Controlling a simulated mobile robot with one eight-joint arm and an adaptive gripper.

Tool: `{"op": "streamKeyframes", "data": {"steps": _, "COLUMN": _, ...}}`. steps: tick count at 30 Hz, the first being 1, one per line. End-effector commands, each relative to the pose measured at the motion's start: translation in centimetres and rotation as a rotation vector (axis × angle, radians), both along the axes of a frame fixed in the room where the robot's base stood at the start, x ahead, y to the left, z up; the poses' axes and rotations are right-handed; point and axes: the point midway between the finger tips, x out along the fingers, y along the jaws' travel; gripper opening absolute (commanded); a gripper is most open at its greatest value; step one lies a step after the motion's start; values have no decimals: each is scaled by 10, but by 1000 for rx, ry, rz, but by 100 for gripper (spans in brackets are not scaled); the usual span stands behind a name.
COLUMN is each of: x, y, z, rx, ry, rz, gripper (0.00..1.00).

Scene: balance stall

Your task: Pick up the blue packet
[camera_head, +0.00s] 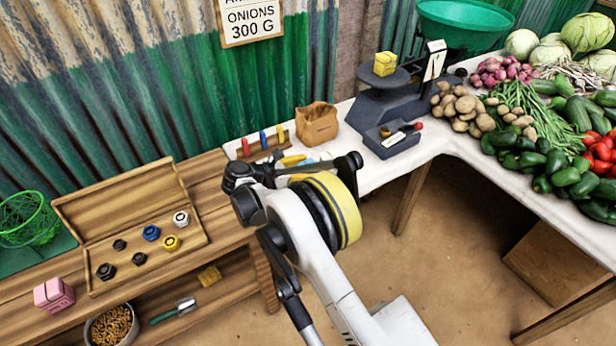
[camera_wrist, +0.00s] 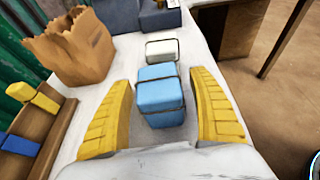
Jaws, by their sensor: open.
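The blue packet (camera_wrist: 160,98) is a small light-blue block with dark bands, standing on the white counter in the wrist view. My gripper (camera_wrist: 160,82) is open, with one yellow finger on each side of the packet. A narrow gap shows between the packet and each finger. In the head view my gripper (camera_head: 303,168) is over the near left end of the white counter, and my wrist and fingers hide most of the packet.
A brown paper bag (camera_head: 316,124) and a wooden rack of coloured pieces (camera_head: 262,146) stand close by. The grey scale (camera_head: 385,105) is farther right. Vegetables fill the right counter.

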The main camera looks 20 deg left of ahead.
Motion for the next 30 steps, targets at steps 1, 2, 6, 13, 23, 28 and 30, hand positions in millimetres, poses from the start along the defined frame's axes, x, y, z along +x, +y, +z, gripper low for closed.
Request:
{"op": "streamKeyframes", "data": {"steps": 1, "x": 0, "y": 0, "z": 1, "rx": 0, "ry": 0, "rz": 1, "gripper": 70}}
{"op": "streamKeyframes", "data": {"steps": 2, "x": 0, "y": 1, "z": 1, "rx": 0, "ry": 0, "rz": 1, "gripper": 70}}
{"op": "streamKeyframes", "data": {"steps": 6, "x": 0, "y": 1, "z": 1, "rx": 0, "ry": 0, "rz": 1, "gripper": 56}}
{"op": "streamKeyframes", "data": {"steps": 13, "x": 0, "y": 1, "z": 1, "rx": 0, "ry": 0, "rz": 1, "gripper": 6}}
{"op": "streamKeyframes", "data": {"steps": 23, "x": 0, "y": 1, "z": 6, "rx": 0, "ry": 0, "rz": 1, "gripper": 6}}
{"op": "streamKeyframes", "data": {"steps": 28, "x": 0, "y": 1, "z": 37, "rx": 0, "ry": 0, "rz": 1, "gripper": 6}}
{"op": "streamKeyframes", "data": {"steps": 30, "x": -1, "y": 1, "z": 53, "rx": 0, "ry": 0, "rz": 1, "gripper": 6}}
